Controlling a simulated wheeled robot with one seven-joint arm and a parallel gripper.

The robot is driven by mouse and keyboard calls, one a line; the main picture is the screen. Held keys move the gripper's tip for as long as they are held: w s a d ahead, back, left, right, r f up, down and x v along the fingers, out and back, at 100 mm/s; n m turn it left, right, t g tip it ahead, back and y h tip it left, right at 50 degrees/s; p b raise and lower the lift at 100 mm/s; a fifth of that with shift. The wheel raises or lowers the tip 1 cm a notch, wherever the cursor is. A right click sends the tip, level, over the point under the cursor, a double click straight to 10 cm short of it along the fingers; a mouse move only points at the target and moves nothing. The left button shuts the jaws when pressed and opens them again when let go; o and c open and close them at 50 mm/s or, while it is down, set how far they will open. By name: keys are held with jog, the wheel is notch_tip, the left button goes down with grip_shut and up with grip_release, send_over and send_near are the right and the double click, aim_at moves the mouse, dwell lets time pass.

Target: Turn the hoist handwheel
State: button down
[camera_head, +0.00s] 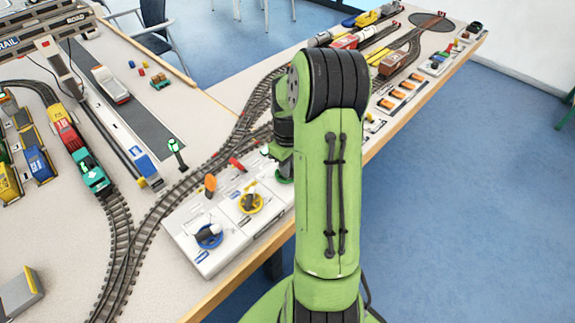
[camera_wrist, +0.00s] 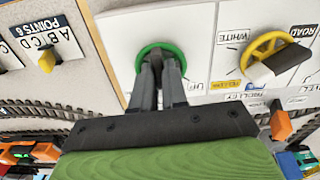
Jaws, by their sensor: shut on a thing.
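A green handwheel (camera_wrist: 178,50) sits on the white control panel (camera_wrist: 200,22) in the wrist view, with an "UP" label just below it. My gripper (camera_wrist: 161,62) reaches over the wheel, its two dark fingers close together and shut on it; the fingers cover the wheel's middle and lower part. In the head view only a sliver of the green handwheel (camera_head: 284,179) shows beside my arm, and the fingertips are hidden.
A yellow handwheel (camera_head: 250,203) and a blue handwheel (camera_head: 209,236) stand on the same panel, close to an orange lever (camera_head: 210,183) and a red lever (camera_head: 237,164). Model tracks (camera_head: 120,232) and a train (camera_head: 88,170) lie to the left. Floor is clear on the right.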

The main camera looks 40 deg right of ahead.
jog(key=n+p, duration=0.1)
jog(key=n, duration=0.3)
jog(key=shift+d+r, duration=0.1)
jog(key=n+p, duration=0.1)
jog(key=n, duration=0.4)
jog(key=shift+w+d, duration=0.1)
jog(key=shift+n, duration=0.3)
dwell(0.3)
jog(key=c, duration=1.2)
grip_release()
jog(key=shift+o, duration=0.2)
notch_tip(320, 180, up, 16)
jog(key=p, duration=0.4)
jog(key=shift+f, duration=0.2)
